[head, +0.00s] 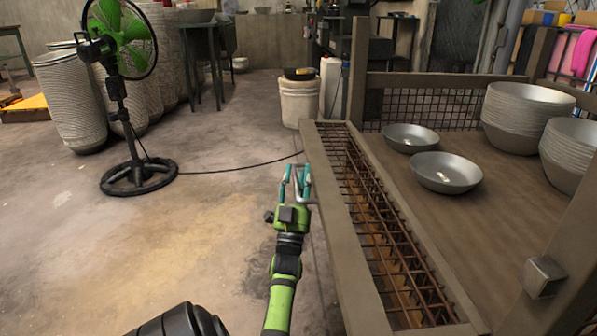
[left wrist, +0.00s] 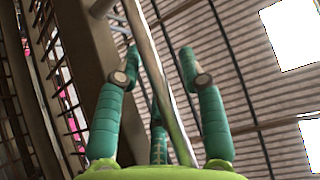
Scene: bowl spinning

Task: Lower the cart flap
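The cart flap (head: 335,215) is a brown metal frame with rusty mesh along the left side of the cart. It appears to lean outward from the deck, though its exact angle is hard to tell. My left gripper (head: 297,180), green with teal fingers, is at the flap's outer left side, beside a thin grey metal bar. In the left wrist view, this bar (left wrist: 152,70) runs lengthwise between the spread fingers of my left gripper (left wrist: 158,62). The fingers look apart, not closed on it. My right gripper is out of view.
The cart deck (head: 440,215) holds two loose metal bowls (head: 447,172) and stacks of bowls (head: 525,120). A green fan (head: 125,60) stands at the left, its cable crossing the floor. A white bucket (head: 299,102) stands beyond the flap. Floor left of the flap is clear.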

